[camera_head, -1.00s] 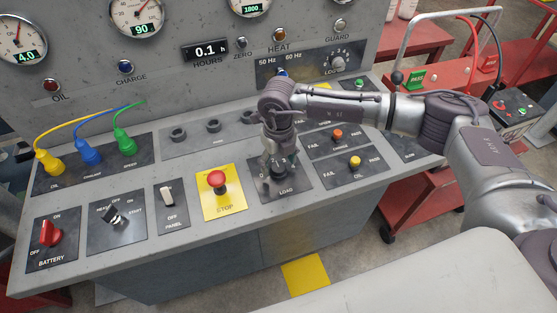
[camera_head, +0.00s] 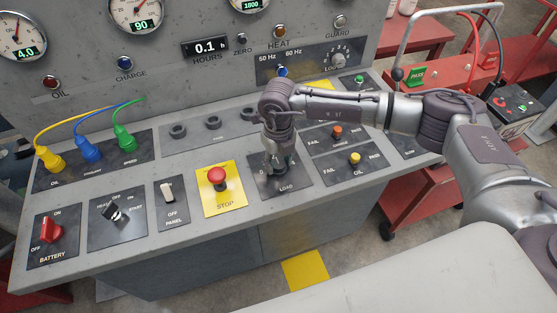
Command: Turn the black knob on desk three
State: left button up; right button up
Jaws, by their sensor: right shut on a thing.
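The grey console desk (camera_head: 120,240) slopes across the middle of the view. On it is the dark LOAD panel (camera_head: 292,191), right of the yellow STOP plate. My right gripper (camera_head: 277,172) points down onto this panel and is shut on the black knob there. The fingers hide nearly all of the knob, so its angle cannot be told. My left gripper is not in view.
A red STOP button (camera_head: 217,175) stands close left of my right gripper. FAIL/PASS panels with an orange-red button (camera_head: 337,131) and a yellow button (camera_head: 355,157) lie to the right, below my forearm. Red carts stand further right.

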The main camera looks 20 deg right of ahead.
jog(key=shift+f+n+b, duration=0.1)
jog(key=shift+n+b, duration=0.2)
jog(key=shift+b, duration=0.2)
jog(key=n+b, duration=1.1)
jog(key=b, duration=0.2)
jog(key=shift+f, duration=0.1)
jog(key=shift+r+n+b, duration=0.15)
jog(key=shift+n+b, duration=0.85)
jog(key=shift+n, duration=0.05)
jog(key=shift+r+n+b, duration=0.1)
jog(key=shift+n+b, duration=0.85)
jog(key=shift+n, duration=0.1)
jog(key=o, duration=1.1)
jog(key=shift+o, duration=0.2)
